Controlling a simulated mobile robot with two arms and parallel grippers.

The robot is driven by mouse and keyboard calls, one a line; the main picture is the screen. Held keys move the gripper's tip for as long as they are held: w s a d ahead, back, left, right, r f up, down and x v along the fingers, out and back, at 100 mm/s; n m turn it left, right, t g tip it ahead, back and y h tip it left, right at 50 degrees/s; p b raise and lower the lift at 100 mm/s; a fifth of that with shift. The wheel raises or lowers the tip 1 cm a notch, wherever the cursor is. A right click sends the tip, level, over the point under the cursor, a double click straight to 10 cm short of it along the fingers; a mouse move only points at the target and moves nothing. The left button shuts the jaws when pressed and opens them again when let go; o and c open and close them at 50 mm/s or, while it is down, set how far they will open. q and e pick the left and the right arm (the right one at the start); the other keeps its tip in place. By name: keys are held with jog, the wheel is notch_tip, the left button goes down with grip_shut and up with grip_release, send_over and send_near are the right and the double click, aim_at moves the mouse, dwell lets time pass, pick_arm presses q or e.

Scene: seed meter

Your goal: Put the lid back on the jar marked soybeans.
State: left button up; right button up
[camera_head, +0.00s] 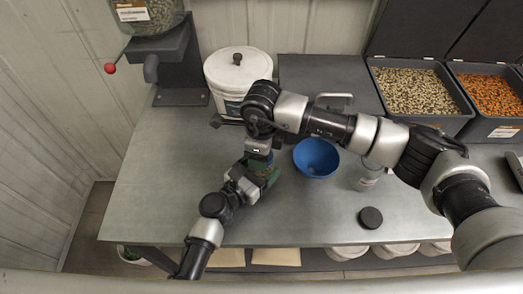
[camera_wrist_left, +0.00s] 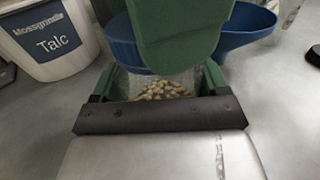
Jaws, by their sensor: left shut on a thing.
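A clear jar (camera_head: 366,176) with a pale label stands right of centre, partly behind my right arm; its label is too small to read. A dark round lid (camera_head: 370,217) lies on the table in front of it, apart from it.
A blue bowl (camera_head: 316,158) stands between scoop and jar. A white lidded bucket (camera_head: 228,70), labelled Talc in the left wrist view (camera_wrist_left: 50,45), stands behind. Bins of pale seeds (camera_head: 415,90) and orange seeds (camera_head: 492,93) are at back right. The table's front left is clear.

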jog(key=o, duration=1.1)
notch_tip(320, 180, up, 12)
pick_arm(q)
jog(key=o, duration=1.7)
jog(key=b+v, duration=0.2)
jog(key=v, duration=0.8)
jog(key=shift+f, duration=0.15)
jog(key=shift+s+a, duration=0.25)
jog(key=shift+a, duration=0.05)
pick_arm(e)
notch_tip(320, 180, down, 2)
jog(key=shift+f, duration=0.1)
